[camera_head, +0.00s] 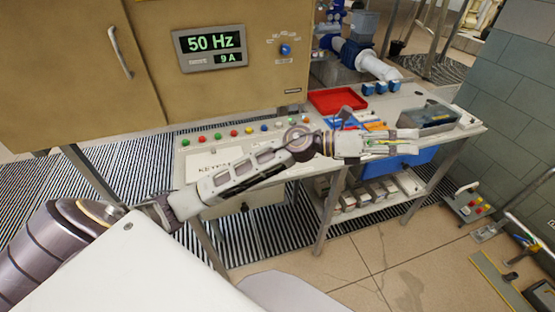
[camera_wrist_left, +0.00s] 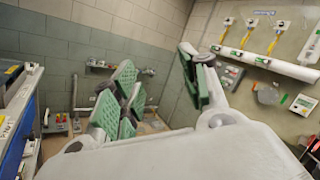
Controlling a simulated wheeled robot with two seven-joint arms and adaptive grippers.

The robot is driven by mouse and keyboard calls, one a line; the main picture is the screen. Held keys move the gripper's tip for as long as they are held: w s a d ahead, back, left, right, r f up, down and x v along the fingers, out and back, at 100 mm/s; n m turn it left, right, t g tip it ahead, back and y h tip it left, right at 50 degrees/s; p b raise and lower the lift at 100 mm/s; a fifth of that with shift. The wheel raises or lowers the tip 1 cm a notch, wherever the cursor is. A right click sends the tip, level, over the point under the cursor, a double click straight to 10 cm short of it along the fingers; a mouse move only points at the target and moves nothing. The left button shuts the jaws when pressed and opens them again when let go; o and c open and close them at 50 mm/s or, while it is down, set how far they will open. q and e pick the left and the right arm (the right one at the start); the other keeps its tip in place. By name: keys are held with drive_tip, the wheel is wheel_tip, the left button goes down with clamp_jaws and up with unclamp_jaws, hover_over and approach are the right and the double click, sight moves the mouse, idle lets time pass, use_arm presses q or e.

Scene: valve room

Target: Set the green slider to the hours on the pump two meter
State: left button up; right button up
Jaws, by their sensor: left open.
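My left gripper (camera_head: 408,143) reaches in from the left over the workbench in the head view, its fingers pointing right. It is open and empty. In the left wrist view its green-padded fingers (camera_wrist_left: 160,85) stand apart, with the wall and floor behind them. I cannot pick out the green slider with certainty. The wrist view shows small yellow strips with pale and dark ends (camera_wrist_left: 246,33) on the wall at the upper right, too small to read. A small pale meter with a green display (camera_wrist_left: 303,103) is lower right; I cannot read its label. My right gripper is not in view.
A cabinet display reads 50 Hz and 9 A (camera_head: 211,47), with a blue knob (camera_head: 285,50) beside it. The bench holds coloured buttons (camera_head: 234,133), a red tray (camera_head: 338,100) and a grey bin (camera_head: 428,118). Tiled floor (camera_head: 380,260) lies open in front.

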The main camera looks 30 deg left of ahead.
use_arm(q)
drive_tip(key=a+f+m+g+y, duration=0.6)
drive_tip(key=a+f+m+y, duration=0.35)
drive_tip(key=f, duration=0.25)
drive_tip(key=w+a+r+g+y, duration=0.1)
drive_tip(key=a+y, duration=0.9)
drive_tip(key=a, duration=1.3)
drive_tip(key=shift+w+a+r, duration=0.25)
drive_tip(key=shift+w+r, duration=0.05)
drive_tip(key=shift+w, duration=0.3)
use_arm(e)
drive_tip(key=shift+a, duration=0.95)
use_arm(q)
drive_tip(key=shift+f+m, duration=0.1)
drive_tip(key=shift+m, duration=0.15)
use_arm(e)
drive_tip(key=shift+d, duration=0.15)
use_arm(q)
wheel_tip(320, 180, down, 12)
drive_tip(key=shift+r+p, duration=0.2)
drive_tip(key=shift+p, duration=0.45)
drive_tip(key=shift+f, duration=1.05)
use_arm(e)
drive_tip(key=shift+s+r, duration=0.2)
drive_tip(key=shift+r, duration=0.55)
